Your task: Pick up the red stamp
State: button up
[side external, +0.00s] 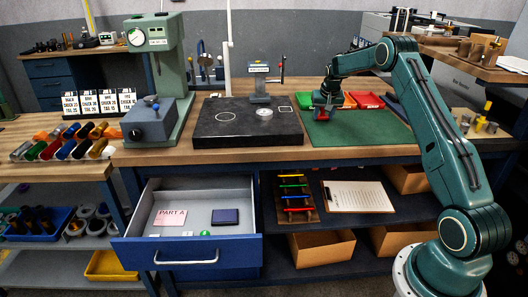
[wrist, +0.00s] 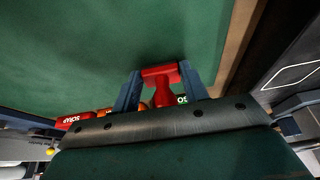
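The red stamp (wrist: 163,84) is between the two blue fingers of my gripper (wrist: 161,78) in the wrist view. Its wide end spans the gap and seems to touch both fingers, so my gripper looks shut on it. The narrower part runs back toward the palm, which hides the rest. In the side view my gripper (side external: 322,108) is low over the green mat (side external: 365,129), with a bit of red at its tips. Whether the stamp touches the mat is hard to tell.
Red SCRAP (wrist: 75,119) and orange items lie beyond the palm in the wrist view, with a partly hidden green-lettered label. A red tray (side external: 368,100) and a green tray (side external: 304,100) stand behind my gripper. The black surface plate (side external: 240,137) is left; an open drawer (side external: 187,254) is below.

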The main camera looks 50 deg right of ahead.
jog(key=c, duration=0.4)
jog(key=shift+c, duration=0.2)
notch_tip(320, 180, up, 20)
dwell(0.6)
dwell(0.5)
